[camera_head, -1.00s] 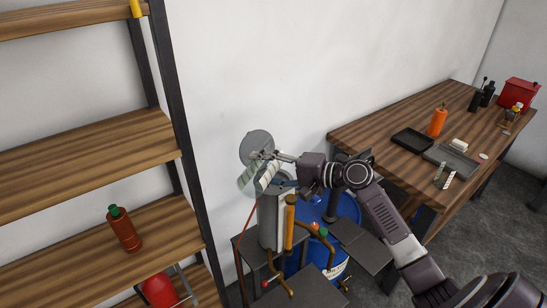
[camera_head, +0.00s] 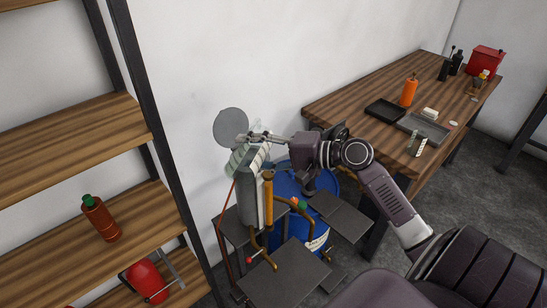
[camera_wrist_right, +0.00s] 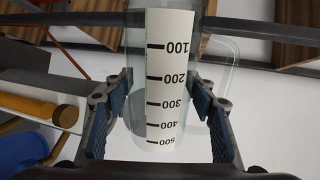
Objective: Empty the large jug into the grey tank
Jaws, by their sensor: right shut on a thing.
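The large jug (camera_wrist_right: 168,95) is clear, with a white scale strip marked 100 to 500. In the right wrist view it stands between the blue pads of my right gripper (camera_wrist_right: 160,84), which is shut on it. In the head view the jug (camera_head: 240,163) is tilted at the upper end of the grey tank (camera_head: 249,203), a tall grey cylinder in front of the wall. The tank's opening is hidden behind the jug and gripper. I cannot tell how much liquid is in the jug. My left gripper is not in view.
A round grey disc (camera_head: 230,127) stands behind the jug. An orange-brown pipe (camera_head: 268,200) runs beside the tank, and a blue barrel (camera_head: 290,185) stands to the right. A wooden shelf (camera_head: 75,135) is at left, and a wooden table (camera_head: 340,100) with tools at right.

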